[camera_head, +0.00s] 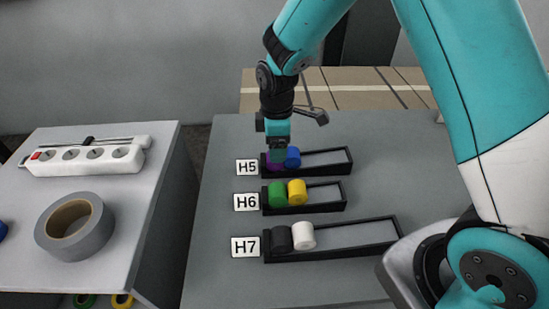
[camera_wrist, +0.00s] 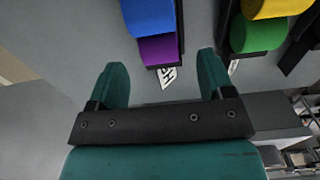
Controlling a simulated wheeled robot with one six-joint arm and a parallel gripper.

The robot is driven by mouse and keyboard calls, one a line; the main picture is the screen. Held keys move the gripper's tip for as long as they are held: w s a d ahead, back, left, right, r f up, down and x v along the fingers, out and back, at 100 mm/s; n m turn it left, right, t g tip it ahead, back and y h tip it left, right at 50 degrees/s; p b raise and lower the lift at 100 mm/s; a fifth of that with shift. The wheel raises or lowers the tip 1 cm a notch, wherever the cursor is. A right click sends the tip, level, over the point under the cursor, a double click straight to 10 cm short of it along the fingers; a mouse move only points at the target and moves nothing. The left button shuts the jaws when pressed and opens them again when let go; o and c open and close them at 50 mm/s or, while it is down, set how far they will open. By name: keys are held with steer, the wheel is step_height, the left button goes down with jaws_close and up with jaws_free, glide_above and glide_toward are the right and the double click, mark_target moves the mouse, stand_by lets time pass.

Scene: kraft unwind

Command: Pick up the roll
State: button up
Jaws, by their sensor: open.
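My gripper (camera_head: 277,146) is open and empty above the left end of the H5 tray (camera_head: 325,160). A purple roll (camera_head: 274,164) and a blue roll (camera_head: 293,157) lie side by side in that tray; the gripper partly covers the purple one. In the wrist view, the purple roll (camera_wrist: 158,50) and blue roll (camera_wrist: 150,16) show beyond the gap between the two teal fingers (camera_wrist: 161,72). The H6 tray holds a green roll (camera_head: 277,195) and a yellow roll (camera_head: 297,193). The H7 tray holds a black roll (camera_head: 281,240) and a white roll (camera_head: 304,236).
A large grey tape roll (camera_head: 88,240) and a white power strip (camera_head: 85,157) lie on a separate table at left, across a gap. Labels H5 (camera_head: 247,168), H6 (camera_head: 246,202) and H7 (camera_head: 244,247) stand left of the trays. The right parts of the trays are empty.

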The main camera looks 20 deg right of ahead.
mark_target(272, 166)
steer(key=f, duration=0.2)
steer(key=f+p, duration=0.1)
steer(key=f, duration=0.1)
steer(key=shift+w+a+f, duration=0.1)
steer(key=shift+a+f, duration=0.1)
steer(key=c, duration=1)
steer(key=shift+r, duration=0.1)
